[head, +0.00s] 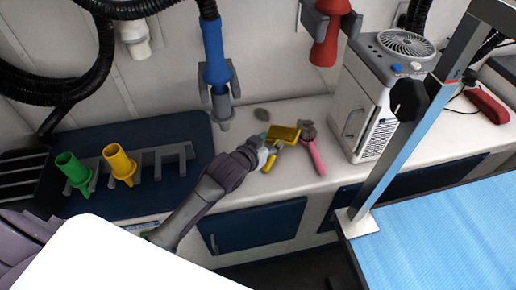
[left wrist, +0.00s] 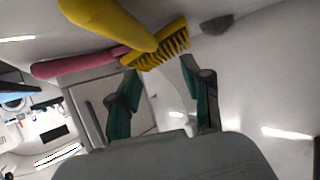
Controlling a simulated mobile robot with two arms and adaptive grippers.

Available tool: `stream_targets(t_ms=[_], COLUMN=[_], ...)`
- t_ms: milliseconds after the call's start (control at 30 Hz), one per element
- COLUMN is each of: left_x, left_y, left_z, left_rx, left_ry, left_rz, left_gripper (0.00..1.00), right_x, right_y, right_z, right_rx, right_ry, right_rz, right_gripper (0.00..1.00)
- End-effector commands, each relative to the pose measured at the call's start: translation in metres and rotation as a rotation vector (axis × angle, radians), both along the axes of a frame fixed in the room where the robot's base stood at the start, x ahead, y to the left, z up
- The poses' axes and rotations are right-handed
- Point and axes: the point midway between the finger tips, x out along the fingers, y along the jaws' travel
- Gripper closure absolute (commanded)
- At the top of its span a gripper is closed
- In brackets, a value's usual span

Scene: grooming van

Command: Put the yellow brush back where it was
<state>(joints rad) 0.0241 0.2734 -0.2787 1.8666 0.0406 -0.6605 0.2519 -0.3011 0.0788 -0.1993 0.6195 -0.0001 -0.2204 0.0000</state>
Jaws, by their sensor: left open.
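The yellow brush lies on the white counter, its yellow head (head: 286,132) at the back and its handle (head: 270,162) toward the front. Whether a finger touches the brush I cannot tell. My right gripper is not in view.
A white fan unit (head: 365,100) stands farther right. A rack (head: 150,160) with green and yellow nozzles is left. A blue nozzle (head: 214,55) hangs above.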

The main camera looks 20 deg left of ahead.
Motion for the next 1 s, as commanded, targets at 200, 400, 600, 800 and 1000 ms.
stream_targets(t_ms=[200, 400, 600, 800, 1000], left_x=[-0.046, -0.075, -0.086, -0.086, -0.086], left_y=[0.009, 0.015, 0.017, 0.017, 0.017], left_z=[0.020, 0.033, 0.038, 0.038, 0.038], left_rx=[0.001, 0.000, 0.001, 0.001, 0.001], left_ry=[0.000, 0.000, 0.001, 0.001, 0.000], left_rz=[0.000, 0.000, 0.000, 0.001, 0.000], left_gripper=[0.51, 0.51, 0.51, 0.51, 0.51], right_x=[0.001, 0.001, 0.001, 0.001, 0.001], right_y=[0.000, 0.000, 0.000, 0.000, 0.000], right_z=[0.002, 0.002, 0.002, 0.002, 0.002], right_rx=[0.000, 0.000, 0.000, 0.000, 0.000], right_ry=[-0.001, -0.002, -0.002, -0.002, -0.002], right_rz=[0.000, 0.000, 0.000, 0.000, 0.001], right_gripper=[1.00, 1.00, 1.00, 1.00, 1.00])
